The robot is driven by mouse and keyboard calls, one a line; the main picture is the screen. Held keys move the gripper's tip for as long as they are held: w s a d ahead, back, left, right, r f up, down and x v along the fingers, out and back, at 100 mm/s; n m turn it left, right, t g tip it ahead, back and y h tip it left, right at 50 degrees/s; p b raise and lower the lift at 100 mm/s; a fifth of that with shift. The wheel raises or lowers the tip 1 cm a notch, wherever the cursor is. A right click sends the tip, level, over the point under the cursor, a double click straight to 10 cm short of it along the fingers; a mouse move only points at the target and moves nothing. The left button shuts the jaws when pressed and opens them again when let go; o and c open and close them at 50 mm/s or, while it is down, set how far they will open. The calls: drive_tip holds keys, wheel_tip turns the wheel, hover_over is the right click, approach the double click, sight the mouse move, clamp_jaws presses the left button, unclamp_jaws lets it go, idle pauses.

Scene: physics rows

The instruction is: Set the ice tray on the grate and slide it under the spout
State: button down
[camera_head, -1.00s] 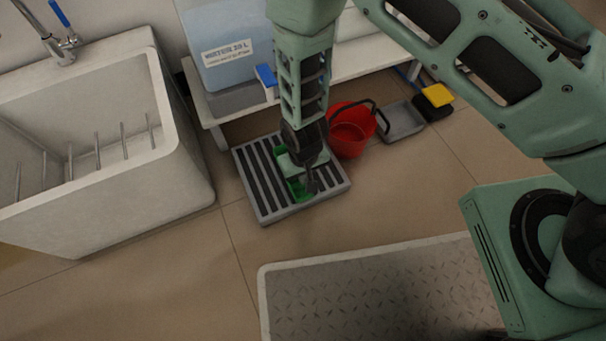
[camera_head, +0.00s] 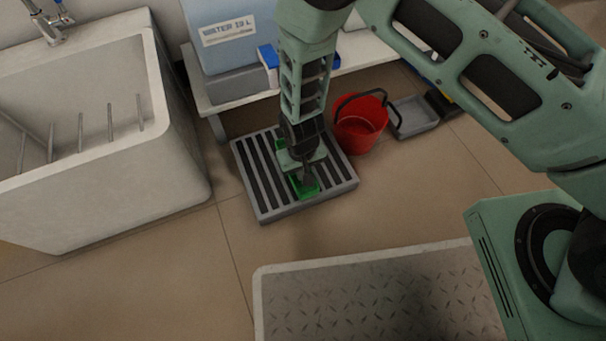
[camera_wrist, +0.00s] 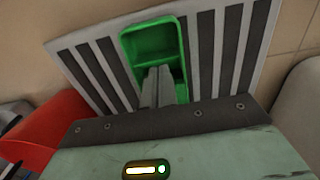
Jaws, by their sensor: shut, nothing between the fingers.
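The green ice tray (camera_head: 304,187) lies on the slatted grey grate (camera_head: 252,166) on the floor, partly hidden by my gripper in the head view. The tray (camera_wrist: 153,38) and grate (camera_wrist: 205,50) also show in the wrist view. My gripper (camera_head: 306,180) points down over the tray. In the wrist view its fingers (camera_wrist: 158,85) are together with nothing between them, in front of the tray's near part. I cannot tell whether they touch the tray. The blue spout (camera_head: 267,56) of the water container (camera_head: 215,40) is on the bench behind the grate.
A red bucket (camera_head: 359,132) stands just right of the grate, with a grey pan (camera_head: 415,115) beyond it. A sink (camera_head: 178,165) stands at left. The bench (camera_head: 232,103) is behind. A raised-edge mat (camera_head: 370,290) lies in front, with bare floor between.

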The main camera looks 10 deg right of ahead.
drive_tip(key=w, duration=0.2)
drive_tip(key=w+a, duration=0.1)
drive_tip(key=w, duration=0.1)
drive_tip(key=w+a+p, duration=0.1)
drive_tip(key=w, duration=0.2)
idle(0.5)
